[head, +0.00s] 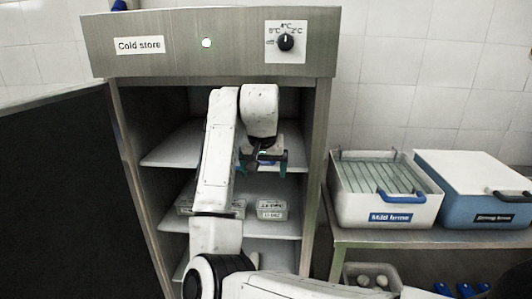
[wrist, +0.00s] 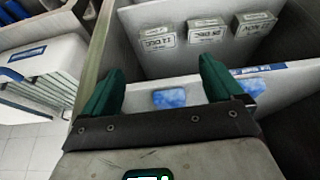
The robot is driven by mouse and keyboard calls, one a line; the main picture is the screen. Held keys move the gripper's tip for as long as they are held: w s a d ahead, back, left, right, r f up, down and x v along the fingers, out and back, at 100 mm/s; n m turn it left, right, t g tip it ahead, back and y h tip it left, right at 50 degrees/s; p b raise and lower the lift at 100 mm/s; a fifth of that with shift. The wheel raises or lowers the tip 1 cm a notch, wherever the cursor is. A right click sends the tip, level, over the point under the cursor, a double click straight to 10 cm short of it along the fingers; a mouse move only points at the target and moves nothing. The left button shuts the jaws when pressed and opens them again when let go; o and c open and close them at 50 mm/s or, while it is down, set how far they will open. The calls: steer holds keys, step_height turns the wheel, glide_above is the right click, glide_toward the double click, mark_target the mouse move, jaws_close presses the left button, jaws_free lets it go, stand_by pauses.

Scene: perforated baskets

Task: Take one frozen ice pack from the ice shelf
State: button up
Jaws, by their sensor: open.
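The cold store (head: 207,45) stands with its door open. Two blue ice packs show in the wrist view: one (wrist: 170,97) lies between my fingers in the picture, the other (wrist: 252,87) just right of the right finger. They rest on a pale shelf with a blue label strip (wrist: 262,69). In the head view the upper shelf (head: 170,150) is partly hidden by my arm, and the packs cannot be made out clearly. My gripper (head: 264,165) is in the upper part of the cabinet opening. Its green fingers (wrist: 162,68) are apart with nothing held between them.
Labelled clear boxes (head: 272,209) stand on the middle shelf; several show in the wrist view (wrist: 206,31). The open dark door (head: 60,190) is at left. Right of the cabinet, a white bin (head: 380,208) and a blue bin (head: 480,207) stand on a bench.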

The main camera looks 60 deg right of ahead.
mark_target(266, 166)
steer(key=w+d, duration=0.1)
steer(key=d, duration=0.1)
steer(key=w+d+p, duration=0.1)
steer(key=d, duration=0.2)
steer(key=w+d+p, duration=0.1)
steer(key=d, duration=0.2)
steer(key=shift+w+d+f, duration=0.1)
steer(key=shift+w+d, duration=0.15)
steer(key=shift+w, duration=0.1)
steer(key=shift+d+f+p, duration=0.15)
steer(key=shift+f+p, duration=0.15)
steer(key=shift+f, duration=0.15)
steer(key=c, duration=1.2)
steer(key=shift+c, duration=0.4)
steer(key=shift+r+b, duration=0.25)
steer(key=shift+b, duration=0.2)
